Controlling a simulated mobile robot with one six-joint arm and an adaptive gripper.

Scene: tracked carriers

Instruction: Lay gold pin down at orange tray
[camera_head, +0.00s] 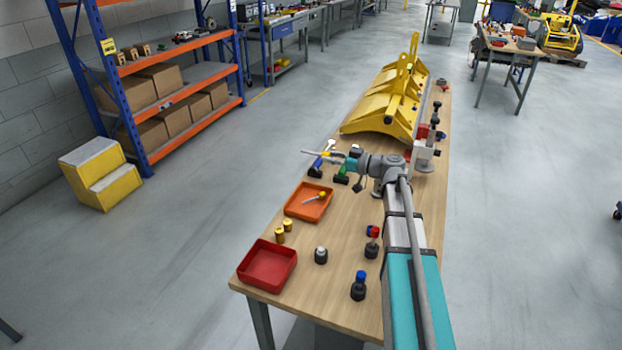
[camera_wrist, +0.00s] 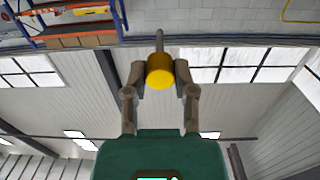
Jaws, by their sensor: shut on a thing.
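My gripper (camera_wrist: 160,75) is shut on a gold pin (camera_wrist: 160,72), which has a thick gold head and a thin grey shaft pointing away from the palm. In the head view my gripper (camera_head: 338,156) points left, held level above the far side of the orange tray. The held pin's grey shaft (camera_head: 312,153) sticks out to the left there; its gold head is hard to make out. The orange tray (camera_head: 296,203) sits on the wooden table near its left edge. A similar pin with a yellow head and grey shaft (camera_head: 313,199) lies in it.
A red tray (camera_head: 267,265) and two gold cylinders (camera_head: 279,236) stand nearer than the orange tray. Dark-based pieces (camera_head: 321,256) stand to their right. Blue- and green-handled items (camera_head: 317,168) lie just beyond the orange tray. Yellow tracked-carrier parts (camera_head: 384,108) fill the table farther back.

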